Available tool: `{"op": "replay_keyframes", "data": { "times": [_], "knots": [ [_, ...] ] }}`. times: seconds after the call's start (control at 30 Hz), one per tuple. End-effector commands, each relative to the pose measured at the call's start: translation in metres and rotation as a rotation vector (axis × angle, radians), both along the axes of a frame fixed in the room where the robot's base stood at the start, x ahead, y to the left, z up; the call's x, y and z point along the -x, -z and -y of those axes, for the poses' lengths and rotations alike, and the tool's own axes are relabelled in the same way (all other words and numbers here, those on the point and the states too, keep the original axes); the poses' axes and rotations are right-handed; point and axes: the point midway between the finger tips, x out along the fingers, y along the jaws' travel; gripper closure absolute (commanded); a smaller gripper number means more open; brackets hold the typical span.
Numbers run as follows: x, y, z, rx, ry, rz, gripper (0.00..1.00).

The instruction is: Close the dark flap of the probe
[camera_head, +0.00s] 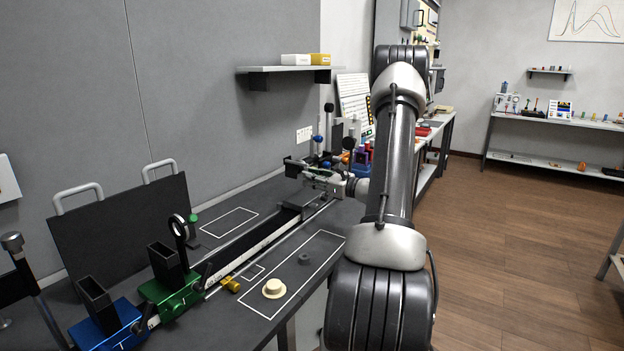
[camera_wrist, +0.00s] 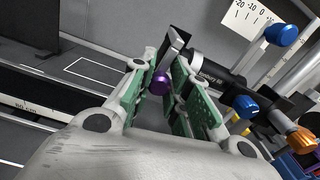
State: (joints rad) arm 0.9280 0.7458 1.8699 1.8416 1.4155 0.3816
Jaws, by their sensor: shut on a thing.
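In the wrist view a black probe barrel (camera_wrist: 222,75) with pale lettering lies beyond my fingers. A dark flap (camera_wrist: 174,42) with a lighter edge stands tilted at the barrel's left end. A purple ball knob (camera_wrist: 160,84) sits just below the flap, between the green finger pads. My gripper (camera_wrist: 167,80) is shut on the purple knob; the pads partly hide where it joins the flap. In the head view my gripper (camera_head: 312,174) is at the far end of the bench rail, where the flap and knob are too small to make out.
Blue-knobbed posts (camera_wrist: 281,35) and an orange knob (camera_wrist: 301,141) stand close right of the probe. The long rail (camera_head: 262,238) runs along the bench, with green (camera_head: 172,293) and blue (camera_head: 108,326) carriages near. A cream knob (camera_head: 274,288) lies in the outlined area. The floor at right is clear.

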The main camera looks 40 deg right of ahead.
Motion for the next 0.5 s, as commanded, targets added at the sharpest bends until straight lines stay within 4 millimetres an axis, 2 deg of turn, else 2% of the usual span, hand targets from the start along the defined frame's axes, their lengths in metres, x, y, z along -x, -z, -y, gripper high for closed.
{"op": "replay_keyframes", "data": {
  "times": [0.17,0.3,0.33,0.37,0.4,0.5],
  "knots": [
    [-0.0005,-0.0004,0.0011,0.094,-0.009,0.035,1.00],
    [-0.0003,-0.0006,0.0003,0.093,-0.010,0.035,1.00],
    [-0.0002,-0.0007,0.0004,0.093,-0.010,0.035,0.81],
    [-0.0002,-0.0006,0.0003,0.093,-0.010,0.035,0.75],
    [-0.0003,-0.0007,0.0002,0.093,-0.010,0.035,0.73],
    [-0.0004,-0.0005,0.0009,0.093,-0.008,0.035,0.73]
  ]
}}
